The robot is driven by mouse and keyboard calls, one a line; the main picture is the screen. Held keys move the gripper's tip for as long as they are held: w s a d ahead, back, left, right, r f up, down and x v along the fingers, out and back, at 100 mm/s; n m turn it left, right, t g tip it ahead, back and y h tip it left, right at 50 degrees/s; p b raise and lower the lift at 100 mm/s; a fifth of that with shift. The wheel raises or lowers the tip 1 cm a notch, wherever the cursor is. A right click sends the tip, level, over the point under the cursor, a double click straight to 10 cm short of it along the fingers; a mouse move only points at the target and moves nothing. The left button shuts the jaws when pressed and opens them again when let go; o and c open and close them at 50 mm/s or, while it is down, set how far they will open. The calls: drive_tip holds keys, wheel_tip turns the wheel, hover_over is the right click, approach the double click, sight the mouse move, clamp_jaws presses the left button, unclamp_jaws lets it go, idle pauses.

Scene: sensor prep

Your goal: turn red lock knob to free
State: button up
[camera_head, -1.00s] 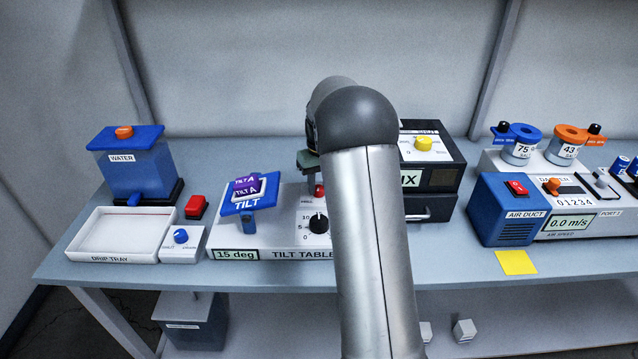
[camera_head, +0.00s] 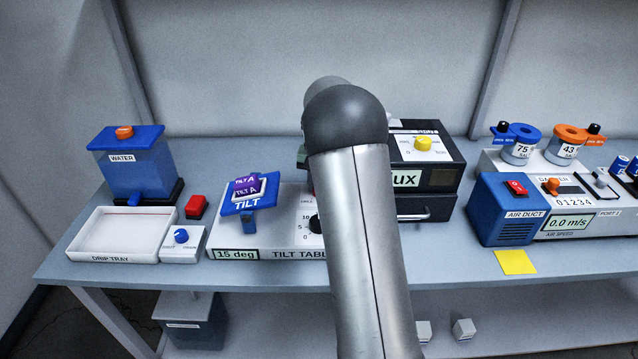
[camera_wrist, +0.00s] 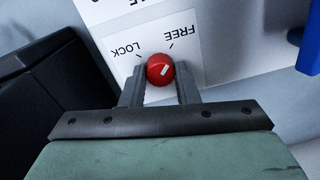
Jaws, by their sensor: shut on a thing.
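The red lock knob (camera_wrist: 160,69) sits on a white panel in the wrist view, with LOCK printed at its left and FREE at its right, both upside down. Its white pointer line slants up and right, toward the FREE side. My gripper (camera_wrist: 159,80) is shut on the knob, with one grey finger on each side. In the head view, my arm hides most of the knob area. The tilt table (camera_head: 280,240) stands there, its black dial largely covered by my arm.
The black LUX box (camera_head: 440,160) stands right of the tilt table, and a dark body shows close at the left in the wrist view. The blue tilt plate (camera_head: 246,207) is left of my arm. The drip tray (camera_head: 160,244) and red button (camera_head: 196,206) lie farther left.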

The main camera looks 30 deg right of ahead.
idle(0.4)
drive_tip(key=o, duration=1)
drive_tip(key=shift+r, duration=0.1)
drive_tip(key=r, duration=1.7)
drive_tip(key=shift+s+d+r, duration=0.1)
drive_tip(key=shift+s+d, duration=0.1)
drive_tip(key=shift+d, duration=0.1)
drive_tip(key=s+a+f+n, duration=0.3)
drive_tip(key=s+a, duration=0.9)
drive_tip(key=s, duration=0.2)
drive_tip(key=s+a+f+n, duration=0.1)
drive_tip(key=s+a+f, duration=0.1)
drive_tip(key=s, duration=0.4)
drive_tip(key=s+a+f+n, duration=0.2)
drive_tip(key=s+f, duration=0.2)
drive_tip(key=s, duration=0.2)
drive_tip(key=s+a+f+n, duration=0.1)
drive_tip(key=s+a+f, duration=0.1)
drive_tip(key=s+f, duration=0.2)
drive_tip(key=shift+s+a+n, duration=0.15)
drive_tip(key=shift+s, duration=0.55)
drive_tip(key=shift+s+a+n, duration=0.15)
drive_tip(key=shift+s, duration=0.5)
